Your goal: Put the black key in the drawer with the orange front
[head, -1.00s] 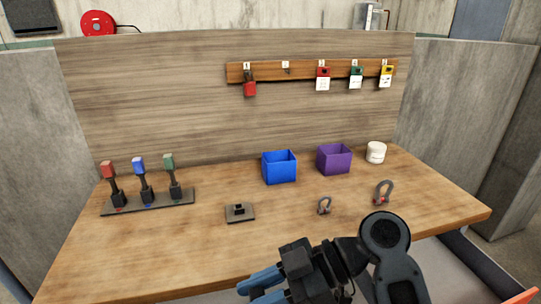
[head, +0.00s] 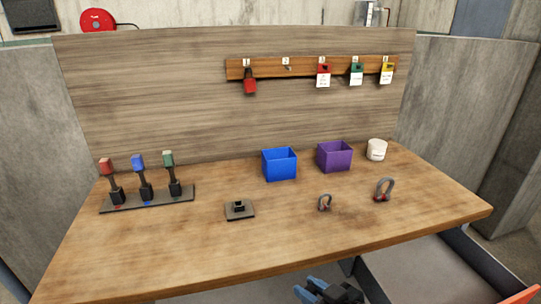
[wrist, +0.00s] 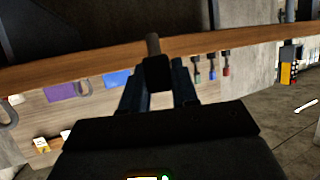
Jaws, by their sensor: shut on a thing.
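The black key (wrist: 157,72) shows in the wrist view as a black block with a short grey shaft. My gripper (wrist: 158,82) is shut on the block, with a blue finger on each side. In the head view my gripper (head: 308,290) is at the bottom edge, below the table's front edge and left of the open drawer. I cannot make out the key there. The drawer (head: 415,268) is pulled out at the lower right, with a pale inside. Only a corner of its orange front (head: 524,296) shows.
The table (head: 200,250) holds blue and purple bins (head: 335,157), a white tub (head: 376,150), two shackles, a small dark plate (head: 239,210) and a three-switch rack (head: 147,200). Its front edge and the drawer's dark side wall (head: 365,282) are near my gripper.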

